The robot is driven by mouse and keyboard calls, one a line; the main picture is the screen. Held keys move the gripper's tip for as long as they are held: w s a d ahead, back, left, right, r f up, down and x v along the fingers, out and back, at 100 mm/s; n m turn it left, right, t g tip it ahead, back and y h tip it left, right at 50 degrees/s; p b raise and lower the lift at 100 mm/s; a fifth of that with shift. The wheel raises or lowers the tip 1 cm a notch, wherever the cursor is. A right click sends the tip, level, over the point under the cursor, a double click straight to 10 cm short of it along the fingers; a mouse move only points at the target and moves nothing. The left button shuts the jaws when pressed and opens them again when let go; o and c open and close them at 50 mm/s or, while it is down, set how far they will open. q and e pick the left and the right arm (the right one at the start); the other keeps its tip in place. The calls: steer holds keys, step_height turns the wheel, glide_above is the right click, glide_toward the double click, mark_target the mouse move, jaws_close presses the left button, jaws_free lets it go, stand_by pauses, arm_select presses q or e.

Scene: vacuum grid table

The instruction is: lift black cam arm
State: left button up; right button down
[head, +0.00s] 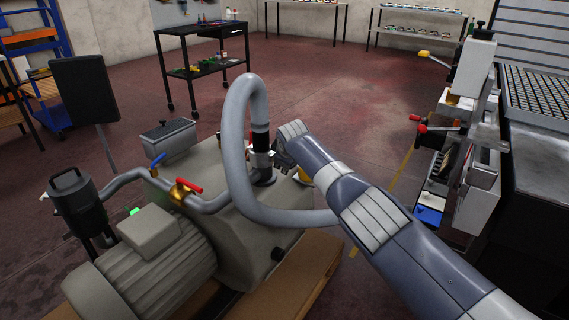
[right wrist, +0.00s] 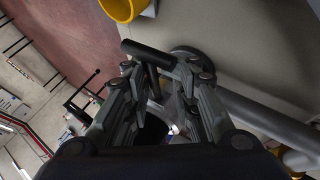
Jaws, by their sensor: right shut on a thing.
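The grey hose ends in a black and grey coupling (head: 261,150) on top of the pump (head: 245,225). My right gripper (head: 279,156) is at the right side of this coupling, and its fingertips are largely hidden in the head view. In the right wrist view a black bar, the black cam arm (right wrist: 147,53), lies at the fingertips of my right gripper (right wrist: 160,78). The gripper is shut on it. The coupling is partly hidden behind the fingers in that view. My left gripper is not in view.
The grey hose (head: 234,130) loops up and passes behind my right forearm. Red (head: 188,186) and blue (head: 158,160) valve handles stand left of the coupling. A yellow part (right wrist: 122,8) is near the gripper. A grid table (head: 540,95) stands at right.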

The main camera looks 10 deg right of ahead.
steer(key=shift+s+d+f, duration=0.15)
steer(key=shift+d+f, duration=0.25)
steer(key=shift+d, duration=0.2)
steer(key=c, duration=1)
jaws_free()
steer(key=shift+d, duration=0.1)
steer(key=v, duration=1.2)
